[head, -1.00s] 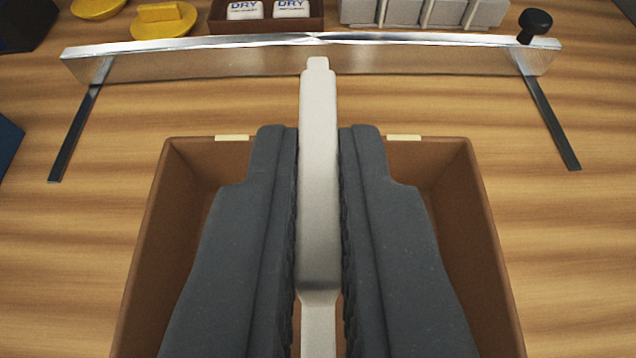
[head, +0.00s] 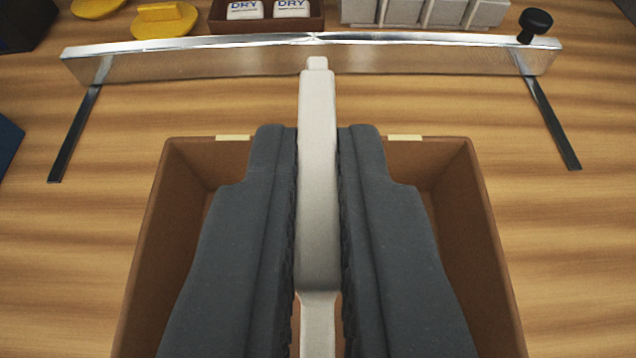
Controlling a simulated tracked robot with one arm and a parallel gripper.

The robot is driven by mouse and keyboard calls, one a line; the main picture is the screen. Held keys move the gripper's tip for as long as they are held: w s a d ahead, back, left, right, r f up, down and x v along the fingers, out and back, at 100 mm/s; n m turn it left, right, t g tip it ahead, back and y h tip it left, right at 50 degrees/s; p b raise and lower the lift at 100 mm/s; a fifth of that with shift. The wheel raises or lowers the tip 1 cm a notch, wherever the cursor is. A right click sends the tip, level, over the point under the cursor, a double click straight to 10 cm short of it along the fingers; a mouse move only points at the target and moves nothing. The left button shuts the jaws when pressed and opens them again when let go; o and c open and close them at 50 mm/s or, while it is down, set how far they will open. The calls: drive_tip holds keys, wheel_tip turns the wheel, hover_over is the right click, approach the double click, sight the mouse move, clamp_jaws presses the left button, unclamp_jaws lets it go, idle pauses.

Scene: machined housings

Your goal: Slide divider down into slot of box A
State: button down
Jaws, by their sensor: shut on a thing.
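The divider (head: 317,190) is a pale grey-white upright plate with a small tab at its top end. My gripper (head: 318,150) is shut on the divider, one dark grey finger on each side. A brown open box (head: 480,240) lies beneath the gripper, and the divider stands over its middle line. Two pale cream marks sit on the box's far rim, one left and one right of the divider. The slot and the divider's lower edge are hidden by the fingers and the divider. I cannot tell how deep the divider sits, and no letter on the box shows.
A shiny metal bar (head: 200,62) with two dark strips lies behind the box, a black knob (head: 535,20) at its right end. Behind it are yellow lidded pieces (head: 163,20), a brown tray with DRY packets (head: 290,10) and a grey divided holder (head: 420,12).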

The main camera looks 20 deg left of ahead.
drive_tip(key=shift+f+b, duration=1.7)
drive_tip(key=shift+f, duration=2.35)
drive_tip(key=c, duration=1.5)
unclamp_jaws()
drive_tip(key=shift+o, duration=0.2)
drive_tip(key=v, duration=1.3)
drive_tip(key=shift+s+b, duration=0.4)
drive_tip(key=shift+r, duration=0.15)
